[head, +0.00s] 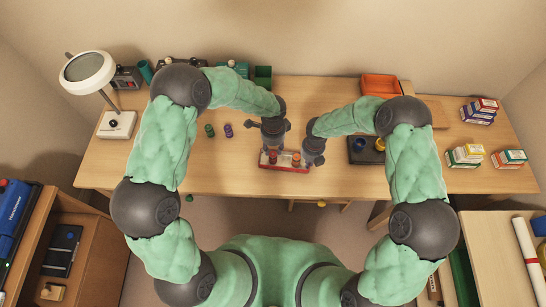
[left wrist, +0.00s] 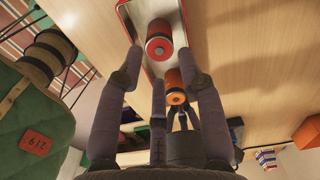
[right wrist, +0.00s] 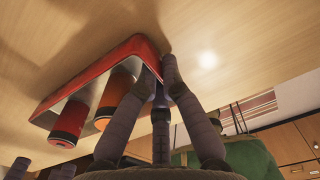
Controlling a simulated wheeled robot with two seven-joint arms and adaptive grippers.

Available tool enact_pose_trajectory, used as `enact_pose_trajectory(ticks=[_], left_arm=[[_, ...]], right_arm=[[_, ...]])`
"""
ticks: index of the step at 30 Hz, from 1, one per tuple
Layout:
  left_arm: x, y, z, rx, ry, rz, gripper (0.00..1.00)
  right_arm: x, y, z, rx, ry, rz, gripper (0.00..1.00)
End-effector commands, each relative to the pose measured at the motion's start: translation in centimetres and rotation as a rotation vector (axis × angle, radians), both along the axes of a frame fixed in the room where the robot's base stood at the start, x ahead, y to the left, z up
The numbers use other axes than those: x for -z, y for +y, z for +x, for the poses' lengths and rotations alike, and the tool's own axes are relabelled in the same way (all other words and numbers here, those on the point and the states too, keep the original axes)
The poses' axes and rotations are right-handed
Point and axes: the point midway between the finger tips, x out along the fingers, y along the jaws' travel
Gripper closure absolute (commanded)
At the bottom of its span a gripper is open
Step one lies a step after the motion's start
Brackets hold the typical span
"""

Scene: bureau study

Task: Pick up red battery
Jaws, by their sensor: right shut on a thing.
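My right gripper (head: 310,162) is shut on the right end of the tray (right wrist: 128,50), beside the orange battery. The exact contact is partly hidden.
Green and purple cylinders (head: 219,130) stand left of the tray. A dark tray (head: 364,151) with small items is to the right. An orange bin (head: 380,86) is at the back, small boxes (head: 466,155) far right, a lamp (head: 88,72) far left.

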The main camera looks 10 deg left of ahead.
Motion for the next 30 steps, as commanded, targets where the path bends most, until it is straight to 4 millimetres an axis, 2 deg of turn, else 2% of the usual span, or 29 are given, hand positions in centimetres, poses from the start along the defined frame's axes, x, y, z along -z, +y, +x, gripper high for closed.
enact_pose_trajectory(ticks=[13,23,26,27,30], left_arm=[[5.6,0.0,-0.1,0.000,0.002,0.000,0.62],[6.1,0.0,0.0,0.001,0.000,-0.001,0.62],[6.1,0.0,0.0,0.001,0.000,-0.001,0.88],[6.1,0.0,0.0,0.001,0.000,-0.001,0.99],[6.1,0.0,0.0,0.001,-0.001,-0.001,1.00]], right_arm=[[0.0,0.0,0.1,0.000,-0.001,0.000,1.00],[0.0,0.0,0.1,0.000,-0.001,0.000,1.00],[0.0,0.0,0.1,0.000,-0.001,0.000,1.00],[0.0,0.0,0.1,0.000,-0.001,0.000,1.00],[0.0,0.0,0.1,0.000,-0.001,0.000,1.00]])
